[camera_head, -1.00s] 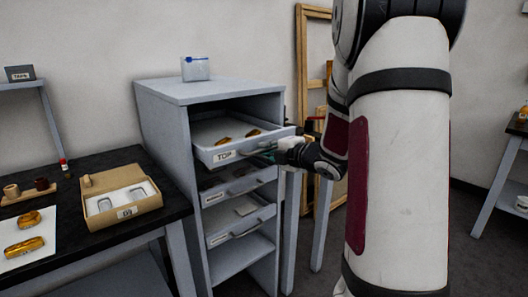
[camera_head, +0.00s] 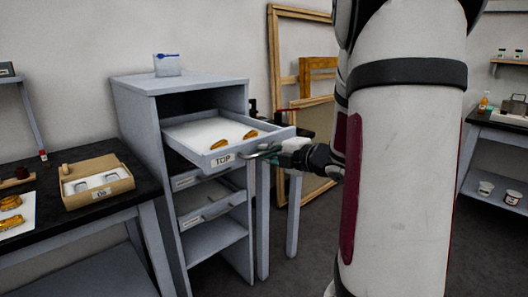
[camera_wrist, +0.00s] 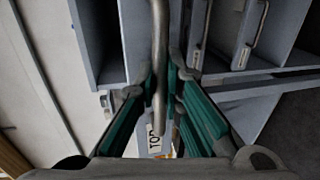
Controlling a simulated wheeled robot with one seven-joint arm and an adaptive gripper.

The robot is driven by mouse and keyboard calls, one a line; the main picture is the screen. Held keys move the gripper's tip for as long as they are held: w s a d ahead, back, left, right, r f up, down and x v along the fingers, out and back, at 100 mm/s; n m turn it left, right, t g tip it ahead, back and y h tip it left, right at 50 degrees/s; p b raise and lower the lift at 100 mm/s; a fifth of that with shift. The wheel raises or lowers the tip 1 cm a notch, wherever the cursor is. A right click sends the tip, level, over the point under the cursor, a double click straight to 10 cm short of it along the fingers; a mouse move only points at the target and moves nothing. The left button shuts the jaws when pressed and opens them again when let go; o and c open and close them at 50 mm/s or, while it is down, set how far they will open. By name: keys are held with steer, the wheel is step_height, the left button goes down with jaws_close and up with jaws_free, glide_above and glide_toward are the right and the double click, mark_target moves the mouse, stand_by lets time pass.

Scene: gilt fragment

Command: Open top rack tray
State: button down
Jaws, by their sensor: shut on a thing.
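The top rack tray (camera_head: 194,132), labelled TOP, is pulled well out of the grey cabinet (camera_head: 137,127) in the head view. Two gilt, golden-brown pieces (camera_head: 222,142) lie on its white bottom. My gripper (camera_head: 268,152) is at the tray's front, shut on its handle. In the wrist view the metal handle bar (camera_wrist: 159,45) runs between the green-padded fingers (camera_wrist: 160,100), and the TOP label (camera_wrist: 154,137) shows just beyond them. The fingertips are small and partly hidden in the head view.
Lower trays (camera_head: 208,205) stay inside the cabinet beneath. A black-topped table (camera_head: 110,210) with an open cardboard box (camera_head: 72,198) stands at the left. Wooden frames (camera_head: 300,20) lean on the wall behind my arm. Open floor lies in front of the cabinet.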

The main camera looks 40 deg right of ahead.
stand_by(0.3)
steer(key=c, duration=1.7)
jaws_free()
steer(key=v, duration=1.2)
steer(key=shift+s, duration=0.1)
